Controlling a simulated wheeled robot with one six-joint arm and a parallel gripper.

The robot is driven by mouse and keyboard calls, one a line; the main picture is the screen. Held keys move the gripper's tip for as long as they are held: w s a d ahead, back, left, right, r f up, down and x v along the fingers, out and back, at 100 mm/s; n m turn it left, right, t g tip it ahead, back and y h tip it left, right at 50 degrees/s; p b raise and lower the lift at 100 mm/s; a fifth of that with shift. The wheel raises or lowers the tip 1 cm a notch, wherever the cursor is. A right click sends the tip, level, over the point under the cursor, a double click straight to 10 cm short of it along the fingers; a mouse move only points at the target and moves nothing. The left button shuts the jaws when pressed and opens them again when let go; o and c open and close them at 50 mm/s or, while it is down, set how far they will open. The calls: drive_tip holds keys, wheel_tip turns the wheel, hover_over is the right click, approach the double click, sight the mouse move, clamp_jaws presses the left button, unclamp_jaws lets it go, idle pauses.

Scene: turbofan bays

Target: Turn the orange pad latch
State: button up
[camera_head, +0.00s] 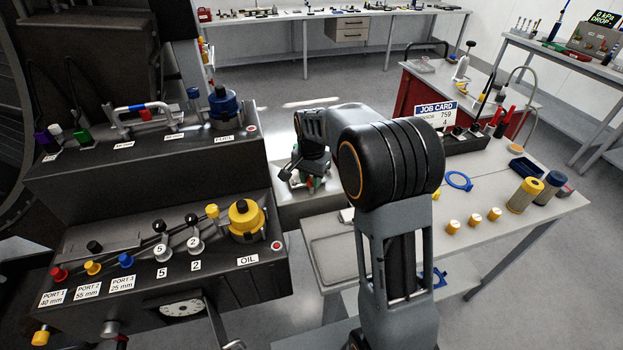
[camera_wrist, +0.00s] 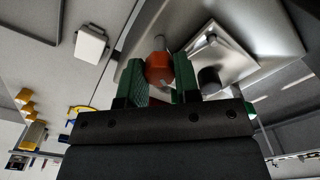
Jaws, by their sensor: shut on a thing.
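My gripper (camera_wrist: 165,82) shows in the wrist view with its two green-padded fingers closed around the orange pad latch (camera_wrist: 159,65). The latch looks like a rounded orange knob with a grey shaft behind it, beside a silvery square plate (camera_wrist: 208,58) with a dark round knob. In the head view my gripper (camera_head: 311,182) reaches down at the grey block beside the black engine bay. How far the latch is turned cannot be told.
To the left is the black bay panel (camera_head: 180,232) with a yellow oil cap (camera_head: 246,217), levers and coloured port plugs. To the right a pale table (camera_head: 500,195) holds yellow-capped cylinders, a blue ring (camera_head: 459,181) and a job card (camera_head: 435,116). Open grey floor lies behind.

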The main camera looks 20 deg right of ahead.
sight(311, 179)
drive_tip(key=n, duration=0.5)
drive_tip(key=shift+n, duration=0.4)
idle(0.3)
drive_tip(key=o, duration=0.9)
wheel_tip(311, 179, up, 14)
drive_tip(key=shift+f+b, duration=0.1)
drive_tip(key=shift+b, duration=0.5)
